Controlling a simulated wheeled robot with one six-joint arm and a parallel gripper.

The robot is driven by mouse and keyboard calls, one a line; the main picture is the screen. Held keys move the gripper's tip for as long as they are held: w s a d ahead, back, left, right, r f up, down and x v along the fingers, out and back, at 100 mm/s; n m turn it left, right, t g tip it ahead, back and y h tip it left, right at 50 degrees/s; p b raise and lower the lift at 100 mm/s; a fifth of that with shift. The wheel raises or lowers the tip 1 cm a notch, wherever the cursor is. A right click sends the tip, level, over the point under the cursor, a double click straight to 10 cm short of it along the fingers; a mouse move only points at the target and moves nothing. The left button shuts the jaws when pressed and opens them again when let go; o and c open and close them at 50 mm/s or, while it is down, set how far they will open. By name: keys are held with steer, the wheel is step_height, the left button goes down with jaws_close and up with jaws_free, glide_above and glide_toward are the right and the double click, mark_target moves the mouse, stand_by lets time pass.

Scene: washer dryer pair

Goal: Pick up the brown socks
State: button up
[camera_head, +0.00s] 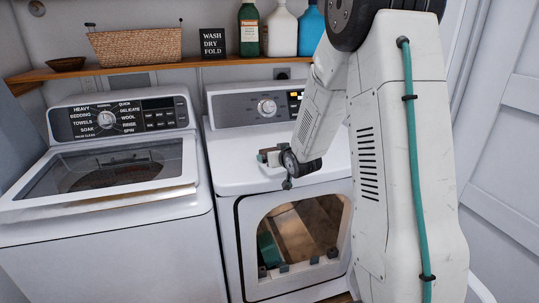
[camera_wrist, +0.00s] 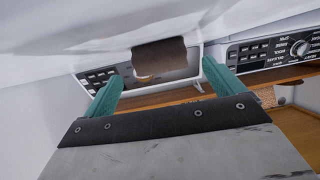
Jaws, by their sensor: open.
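The brown socks (camera_wrist: 160,53) show in the wrist view as a dark brown folded bundle on the white dryer top, in front of the dryer's control panel. The wrist view is upside down. My gripper (camera_wrist: 160,72) is open, with one teal finger on each side of the bundle in the picture. The bundle looks beyond the fingertips, apart from both. In the head view my gripper (camera_head: 275,171) is low over the front part of the dryer top. A small brownish patch shows beside it there, mostly hidden by the gripper.
The dryer (camera_head: 230,180) has a windowed front door. The washer (camera_head: 105,225) stands to its left with a glass lid. A wooden shelf (camera_head: 215,62) above holds a wicker basket (camera_head: 137,47), a sign (camera_head: 213,43) and bottles (camera_head: 283,30). A white panelled door (camera_head: 505,130) is at right.

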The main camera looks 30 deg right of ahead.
steer(key=x, duration=0.4)
steer(key=shift+w+r, duration=0.15)
steer(key=shift+w, duration=0.15)
steer(key=c, duration=1)
steer(key=shift+r, duration=0.1)
steer(key=shift+c, duration=0.2)
